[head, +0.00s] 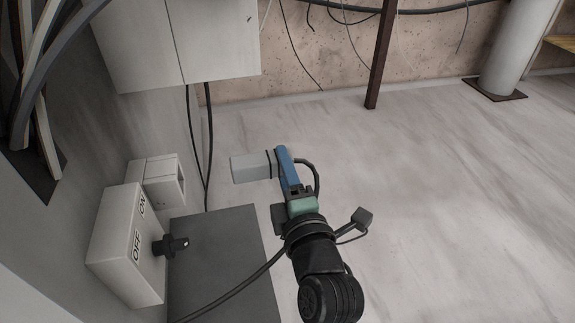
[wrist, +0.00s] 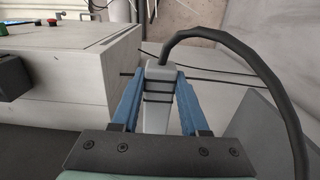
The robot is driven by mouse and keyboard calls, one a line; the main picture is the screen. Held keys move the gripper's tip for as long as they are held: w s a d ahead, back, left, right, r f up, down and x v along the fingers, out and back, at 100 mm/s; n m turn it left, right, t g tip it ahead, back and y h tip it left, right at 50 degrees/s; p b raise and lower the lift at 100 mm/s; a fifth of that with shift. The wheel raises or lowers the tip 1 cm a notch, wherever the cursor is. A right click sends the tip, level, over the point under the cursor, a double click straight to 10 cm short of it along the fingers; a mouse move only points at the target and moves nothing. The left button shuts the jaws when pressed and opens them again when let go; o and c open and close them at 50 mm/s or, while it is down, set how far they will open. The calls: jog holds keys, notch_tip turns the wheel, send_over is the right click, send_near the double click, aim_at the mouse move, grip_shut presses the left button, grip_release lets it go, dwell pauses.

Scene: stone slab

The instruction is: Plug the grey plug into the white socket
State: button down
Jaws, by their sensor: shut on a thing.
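The grey plug (head: 252,167) is held by my gripper (head: 281,158), with its blunt end pointing left in the head view. In the wrist view the plug (wrist: 158,76) sits between the two blue fingers, which are shut on it, and its black cable arches off to the right. The white socket (head: 165,181) is on the left wall, beside the switch box, with its open face turned right. The plug is apart from the socket, to its right and slightly higher in the picture. The inside of the socket is mostly hidden.
A white switch box (head: 128,245) marked ON and OFF, with a black knob (head: 171,245), stands next to the socket. A dark grey slab (head: 222,255) lies below. Black cables (head: 208,140) hang behind, under a white cabinet (head: 175,40). The floor to the right is open.

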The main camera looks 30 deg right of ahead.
aim_at(236, 177)
jog(key=a+p, duration=0.2)
jog(key=a, duration=0.1)
jog(key=w+a+p, duration=0.1)
jog(key=a, duration=0.1)
jog(key=shift+r, duration=0.25)
jog(key=shift+w+a+f+p, duration=0.15)
jog(key=shift+a+p, duration=0.5)
jog(key=shift+a, duration=0.15)
jog(key=shift+w+a, duration=0.1)
jog(key=shift+a, duration=0.3)
jog(key=shift+a+p, duration=0.25)
jog(key=shift+p, duration=0.6)
dwell(1.4)
jog(key=shift+w+a+b, duration=0.15)
jog(key=shift+a+b, duration=0.2)
jog(key=shift+a, duration=0.35)
jog(key=shift+w+a+b, duration=0.15)
jog(key=shift+a+b, duration=0.15)
jog(key=shift+a, duration=0.4)
dwell(2.4)
